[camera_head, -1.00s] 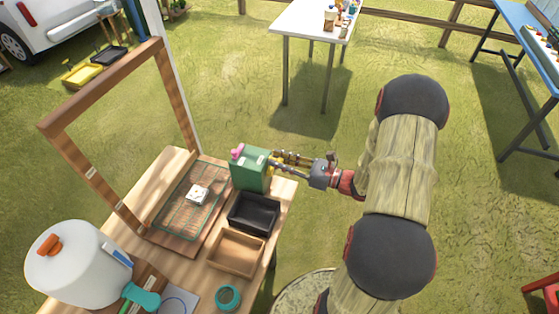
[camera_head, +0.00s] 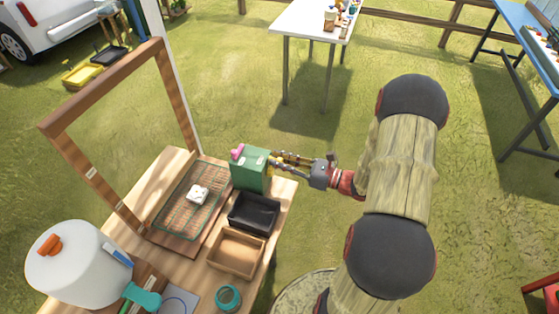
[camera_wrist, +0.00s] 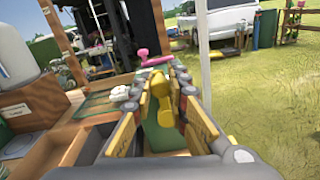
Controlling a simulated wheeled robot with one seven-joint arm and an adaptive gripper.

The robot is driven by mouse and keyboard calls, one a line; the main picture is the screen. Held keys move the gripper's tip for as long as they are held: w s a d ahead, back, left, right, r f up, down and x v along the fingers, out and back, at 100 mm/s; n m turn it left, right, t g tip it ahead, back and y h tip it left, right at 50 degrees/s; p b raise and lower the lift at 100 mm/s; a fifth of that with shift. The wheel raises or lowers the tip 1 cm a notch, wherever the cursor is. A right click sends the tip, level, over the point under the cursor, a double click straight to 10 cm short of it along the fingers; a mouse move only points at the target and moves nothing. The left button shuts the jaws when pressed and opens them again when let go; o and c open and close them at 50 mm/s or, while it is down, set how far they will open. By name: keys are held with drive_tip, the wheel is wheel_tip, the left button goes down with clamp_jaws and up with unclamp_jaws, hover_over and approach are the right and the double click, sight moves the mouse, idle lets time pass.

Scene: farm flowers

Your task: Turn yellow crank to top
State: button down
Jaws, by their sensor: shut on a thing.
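A green box (camera_head: 249,169) with a pink knob (camera_head: 238,152) on its upper left stands at the table's back right corner. The yellow crank (camera_wrist: 161,99) shows in the wrist view, in front of the green face of the box. My gripper (camera_head: 277,162) reaches in from the right at the box's right side. Its fingers lie on both sides of the crank and are shut on it. In the head view the fingers hide most of the crank.
A black tray (camera_head: 253,213) and a wooden tray (camera_head: 236,253) stand in front of the box. A wire rack (camera_head: 183,211) with a white die-like block (camera_head: 198,195) lies to the left. A wooden frame (camera_head: 72,152) rises behind the rack. Open grass lies to the right.

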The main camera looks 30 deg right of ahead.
drive_tip(key=p, duration=0.1)
drive_tip(key=d+m+p, duration=0.1)
drive_tip(key=p, duration=0.1)
drive_tip(key=shift+w+r+m, duration=0.15)
drive_tip(key=shift+w+m, duration=0.15)
drive_tip(key=w+d+f+m+p, duration=0.2)
drive_tip(key=f+m+p, duration=0.2)
drive_tip(key=m, duration=0.4)
drive_tip(key=w+d+f+m+g+p, duration=0.1)
drive_tip(key=w+d+f+m+p, duration=0.1)
drive_tip(key=m+p, duration=0.4)
drive_tip(key=shift+d+f+m, duration=0.45)
drive_tip(key=shift+f+m, duration=0.75)
drive_tip(key=c, duration=1.7)
unclamp_jaws()
